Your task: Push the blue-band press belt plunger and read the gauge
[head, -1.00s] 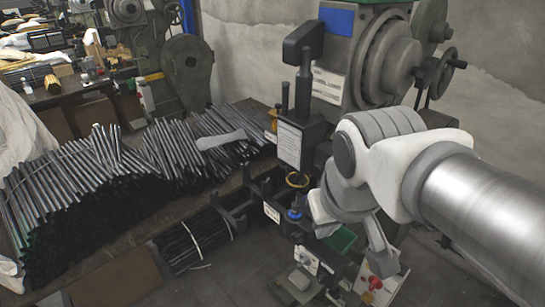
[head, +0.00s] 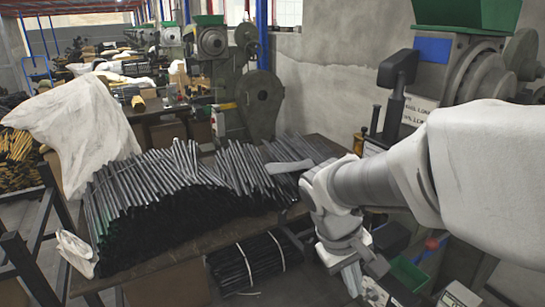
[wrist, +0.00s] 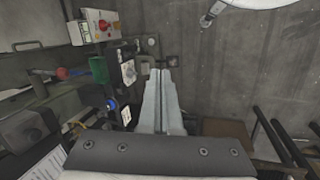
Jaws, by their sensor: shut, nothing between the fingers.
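The press (head: 432,50) with a blue plate stands at the right of the head view, partly hidden by my arm. A small blue round part (wrist: 112,104) shows in the wrist view, left of my fingers and apart from them; I cannot tell if it is the belt plunger. A small white-faced fitting (wrist: 128,72) sits above it; I cannot tell if it is the gauge, and no reading is legible. My gripper (wrist: 161,76) is shut and empty, its pale fingers together. In the head view my gripper (head: 352,284) hangs low, in front of the press's lower part.
A white control box (wrist: 100,26) with a red button and a green bin (wrist: 98,68) are left of my fingers. A bench (head: 150,262) piled with dark rods (head: 185,190) stands left of the press.

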